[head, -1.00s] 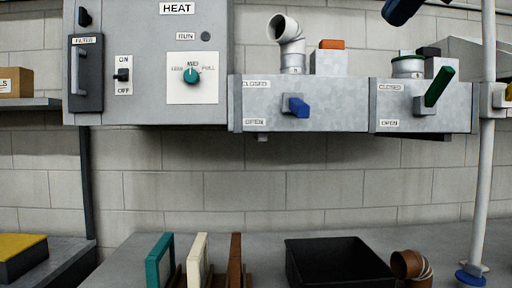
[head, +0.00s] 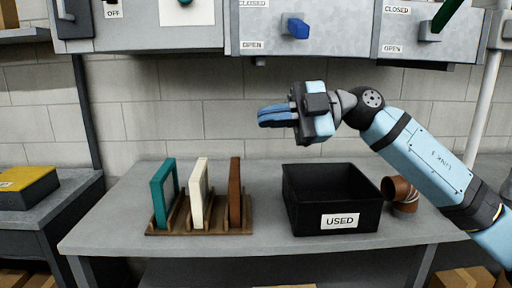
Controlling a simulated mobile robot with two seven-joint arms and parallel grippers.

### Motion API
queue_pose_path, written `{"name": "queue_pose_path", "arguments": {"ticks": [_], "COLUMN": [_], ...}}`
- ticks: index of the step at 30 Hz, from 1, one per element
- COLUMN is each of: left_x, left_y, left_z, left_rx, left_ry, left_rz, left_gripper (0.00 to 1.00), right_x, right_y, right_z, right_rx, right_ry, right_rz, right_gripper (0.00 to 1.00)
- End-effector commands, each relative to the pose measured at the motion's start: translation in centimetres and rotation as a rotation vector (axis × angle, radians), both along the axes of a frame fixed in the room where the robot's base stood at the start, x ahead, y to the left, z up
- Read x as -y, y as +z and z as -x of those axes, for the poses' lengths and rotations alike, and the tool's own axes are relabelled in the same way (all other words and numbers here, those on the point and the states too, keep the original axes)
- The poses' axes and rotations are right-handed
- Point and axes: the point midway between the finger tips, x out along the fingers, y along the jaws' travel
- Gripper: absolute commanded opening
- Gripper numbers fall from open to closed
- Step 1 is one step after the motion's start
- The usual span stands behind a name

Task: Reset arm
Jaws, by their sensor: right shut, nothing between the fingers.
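My right gripper (head: 275,116) is in the middle of the head view, its arm coming in from the right. Its blue fingers are together with nothing between them and point left. It is in front of the block wall, above the bench (head: 105,235) and the black bin labelled USED (head: 300,222), apart from both. My left gripper is not in view. The heater panel (head: 140,22) and the duct boxes with a blue lever (head: 298,28) and a green lever (head: 446,14) are along the top, cut off by the frame.
A wooden rack (head: 180,231) on the bench holds a teal frame (head: 160,195), a cream frame (head: 197,195) and a brown frame (head: 235,192). A brown pipe elbow (head: 401,190) is right of the bin. A yellow-topped box (head: 27,187) is on a side table at left.

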Motion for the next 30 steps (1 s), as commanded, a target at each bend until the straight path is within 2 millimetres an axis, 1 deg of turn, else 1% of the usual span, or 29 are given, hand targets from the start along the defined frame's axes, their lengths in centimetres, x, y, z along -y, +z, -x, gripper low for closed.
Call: {"name": "queue_pose_path", "arguments": {"ticks": [1, 5, 8, 11, 12, 14, 15, 17, 18, 20, 21, 23, 24, 26, 27, 29, 30], "left_x": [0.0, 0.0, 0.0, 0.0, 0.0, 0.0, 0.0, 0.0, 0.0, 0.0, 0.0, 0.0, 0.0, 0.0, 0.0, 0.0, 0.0], "left_y": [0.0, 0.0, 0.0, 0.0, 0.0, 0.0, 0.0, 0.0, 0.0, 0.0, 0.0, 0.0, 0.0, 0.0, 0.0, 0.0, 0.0], "left_z": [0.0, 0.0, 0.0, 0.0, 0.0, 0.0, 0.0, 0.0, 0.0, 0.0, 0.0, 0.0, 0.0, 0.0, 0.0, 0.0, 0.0], "left_rx": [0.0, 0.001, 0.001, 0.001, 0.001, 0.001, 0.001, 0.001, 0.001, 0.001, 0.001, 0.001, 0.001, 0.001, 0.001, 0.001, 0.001], "left_ry": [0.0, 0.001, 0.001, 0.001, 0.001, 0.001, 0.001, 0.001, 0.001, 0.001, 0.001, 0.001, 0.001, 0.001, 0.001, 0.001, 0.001], "left_rz": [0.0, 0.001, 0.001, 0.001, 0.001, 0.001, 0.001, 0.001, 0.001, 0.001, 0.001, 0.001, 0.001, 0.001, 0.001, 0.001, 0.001], "left_gripper": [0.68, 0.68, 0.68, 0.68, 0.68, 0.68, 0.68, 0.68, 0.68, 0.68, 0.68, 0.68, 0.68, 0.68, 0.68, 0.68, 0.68], "right_x": [-0.4, -0.5, -0.1, 0.8, 1.2, 1.9, 2.5, 3.4, 4.0, 5.0, 5.7, 6.8, 7.5, 8.5, 9.2, 10.3, 10.9], "right_y": [-2.0, -5.6, -8.5, -11.8, -13.3, -15.5, -17.2, -19.7, -21.6, -24.5, -26.5, -29.6, -31.8, -35.1, -37.4, -40.7, -42.9], "right_z": [0.1, 0.2, 0.0, -0.3, -0.4, -0.5, -0.6, -0.5, -0.5, -0.2, 0.1, 0.8, 1.4, 2.6, 3.5, 5.2, 6.5], "right_rx": [-0.039, -0.114, -0.179, -0.253, -0.284, -0.331, -0.365, -0.417, -0.451, -0.506, -0.545, -0.6, -0.64, -0.7, -0.739, -0.802, -0.844], "right_ry": [0.009, -0.021, -0.086, -0.182, -0.23, -0.307, -0.364, -0.454, -0.519, -0.617, -0.685, -0.788, -0.858, -0.96, -1.03, -1.127, -1.189], "right_rz": [-0.083, -0.296, -0.445, -0.575, -0.62, -0.679, -0.713, -0.754, -0.773, -0.794, -0.799, -0.797, -0.789, -0.764, -0.74, -0.694, -0.657], "right_gripper": [0.0, 0.0, 0.0, 0.0, 0.0, 0.0, 0.0, 0.0, 0.0, 0.0, 0.0, 0.0, 0.0, 0.0, 0.0, 0.0, 0.0]}}
